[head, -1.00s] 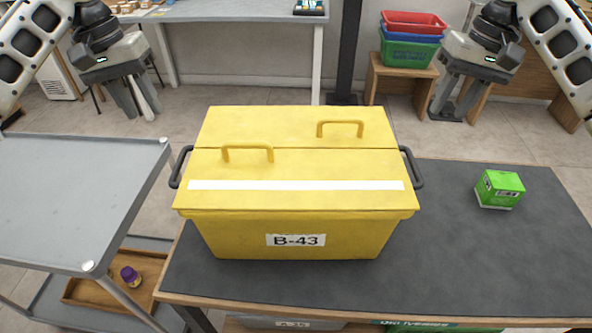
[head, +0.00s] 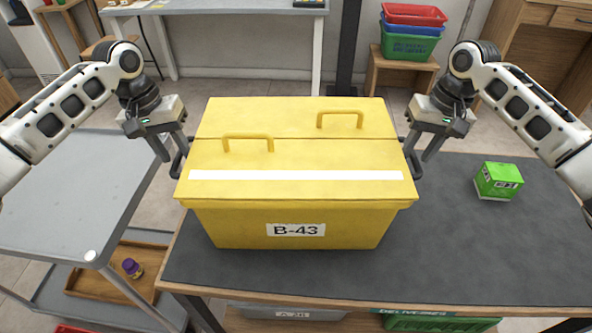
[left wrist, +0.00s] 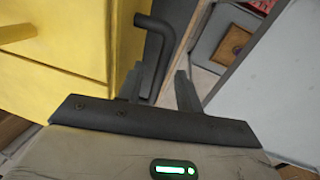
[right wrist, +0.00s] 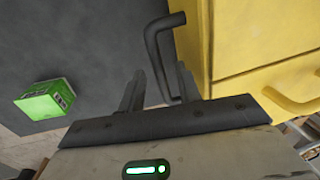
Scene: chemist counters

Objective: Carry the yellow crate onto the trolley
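The yellow crate (head: 295,225), lidded and labelled B-43, sits on the dark counter (head: 460,250), with a dark handle at each end. The trolley's grey top (head: 75,200) is bare, to the left. My left gripper (head: 174,152) is open at the crate's left handle (left wrist: 153,55); in the left wrist view the handle reaches between the fingers. My right gripper (head: 421,155) is open at the right handle (right wrist: 158,55), which lies between its fingers in the right wrist view. I cannot tell whether the fingers touch the handles.
A green box (head: 498,181) stands on the counter right of the crate. The trolley's lower shelf holds a wooden tray (head: 95,285) with a purple-capped bottle (head: 132,268). Stacked baskets (head: 410,40) stand on a stool behind. A floor gap separates trolley and counter.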

